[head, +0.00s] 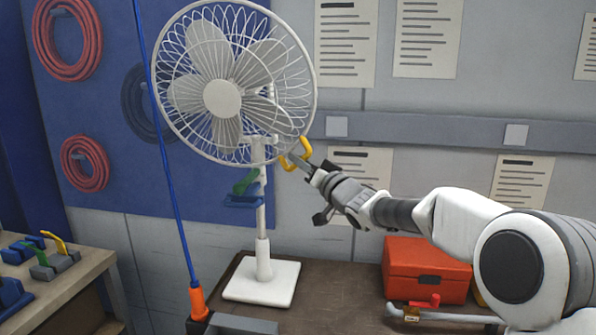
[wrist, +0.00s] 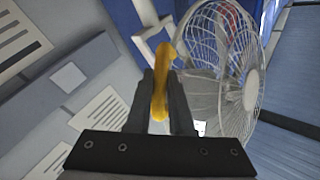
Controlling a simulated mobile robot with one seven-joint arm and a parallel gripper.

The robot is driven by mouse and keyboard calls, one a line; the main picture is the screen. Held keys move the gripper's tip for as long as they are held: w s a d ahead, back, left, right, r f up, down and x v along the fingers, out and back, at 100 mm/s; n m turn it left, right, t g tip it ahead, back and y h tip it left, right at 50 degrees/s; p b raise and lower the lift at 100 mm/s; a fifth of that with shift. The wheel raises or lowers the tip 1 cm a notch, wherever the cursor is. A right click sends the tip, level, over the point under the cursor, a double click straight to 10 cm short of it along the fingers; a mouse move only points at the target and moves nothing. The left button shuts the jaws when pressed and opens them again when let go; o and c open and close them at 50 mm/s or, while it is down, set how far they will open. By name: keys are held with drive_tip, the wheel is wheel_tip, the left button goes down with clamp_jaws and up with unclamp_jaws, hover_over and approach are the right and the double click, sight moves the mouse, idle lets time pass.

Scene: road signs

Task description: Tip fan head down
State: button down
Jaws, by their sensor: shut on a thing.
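A white table fan (head: 222,97) stands on a brown bench on a square white base (head: 262,281). Its round wire cage faces forward with a slight tilt. A yellow handle (head: 298,155) sits at the lower right of the fan head. My gripper (head: 305,166) comes in from the right and is shut on the yellow handle. In the wrist view my gripper (wrist: 160,95) has its two dark fingers on either side of the yellow handle (wrist: 161,80), and the fan (wrist: 222,70) shows to the right.
An orange-red toolbox (head: 425,270) stands on the bench under my arm, with a pipe with a red valve (head: 433,305) before it. A blue cable (head: 165,150) hangs at left down to an orange plug (head: 198,302). Papers and coiled hoses hang on the wall behind.

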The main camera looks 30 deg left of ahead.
drive_tip(key=w+a+f+n+y, duration=0.2)
drive_tip(key=w+f+n+y, duration=0.1)
drive_tip(key=w, duration=0.3)
drive_tip(key=shift+w+b, duration=0.25)
drive_tip(key=shift+b, duration=0.2)
drive_tip(key=c, duration=0.8)
unclamp_jaws()
drive_tip(key=shift+d+f, duration=0.1)
